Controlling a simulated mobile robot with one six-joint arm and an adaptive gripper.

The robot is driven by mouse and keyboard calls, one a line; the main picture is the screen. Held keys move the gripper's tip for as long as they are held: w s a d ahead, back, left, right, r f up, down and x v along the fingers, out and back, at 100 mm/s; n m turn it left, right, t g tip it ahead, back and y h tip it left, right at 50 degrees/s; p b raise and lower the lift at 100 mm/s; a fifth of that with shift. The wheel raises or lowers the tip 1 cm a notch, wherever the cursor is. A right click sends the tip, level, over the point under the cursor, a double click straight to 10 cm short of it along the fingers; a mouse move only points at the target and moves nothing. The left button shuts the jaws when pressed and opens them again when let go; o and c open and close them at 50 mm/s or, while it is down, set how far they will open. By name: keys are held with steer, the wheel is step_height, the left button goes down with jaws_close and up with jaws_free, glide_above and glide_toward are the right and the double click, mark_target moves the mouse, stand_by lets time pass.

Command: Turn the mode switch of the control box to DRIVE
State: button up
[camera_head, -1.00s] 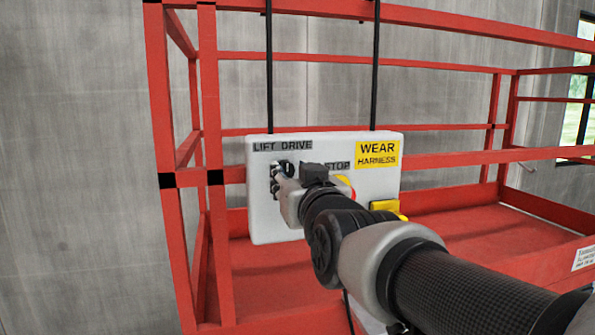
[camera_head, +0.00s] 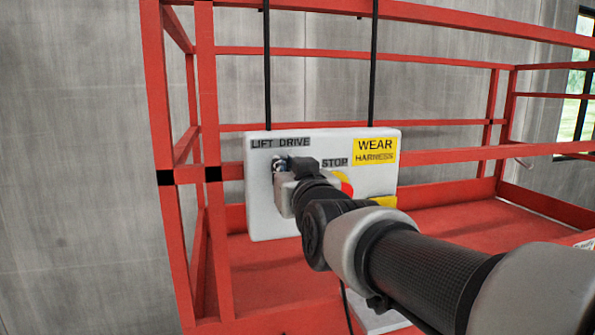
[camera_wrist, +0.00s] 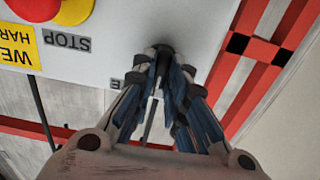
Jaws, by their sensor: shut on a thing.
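The white control box (camera_head: 375,185) hangs on two black straps at the front of a red platform. Its LIFT DRIVE label (camera_head: 280,142) is at the upper left. My gripper (camera_head: 280,165) is at the box face just below that label, and my wrist hides most of the switch area. In the wrist view the box face (camera_wrist: 120,40) appears upside down, and my gripper's fingers (camera_wrist: 165,75) are closed around a dark round knob, the mode switch (camera_wrist: 163,52), at the face. The switch's pointer direction cannot be made out.
A red STOP button (camera_head: 346,186) on yellow sits right of my wrist, with a yellow part (camera_head: 385,201) below it. A yellow WEAR HARNESS sign (camera_head: 376,151) is at the upper right. Red rails (camera_head: 205,230) surround the box; a grey wall is behind.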

steer(key=shift+f+b, duration=0.1)
steer(key=shift+b, duration=0.4)
jaws_close()
steer(key=m+b, duration=0.6)
steer(key=m, duration=0.1)
steer(key=shift+d+m, duration=0.1)
steer(key=shift+m, duration=0.3)
steer(key=o, duration=0.7)
jaws_free()
steer(key=v, duration=0.7)
steer(key=shift+s+d, duration=0.1)
steer(key=shift+s, duration=0.2)
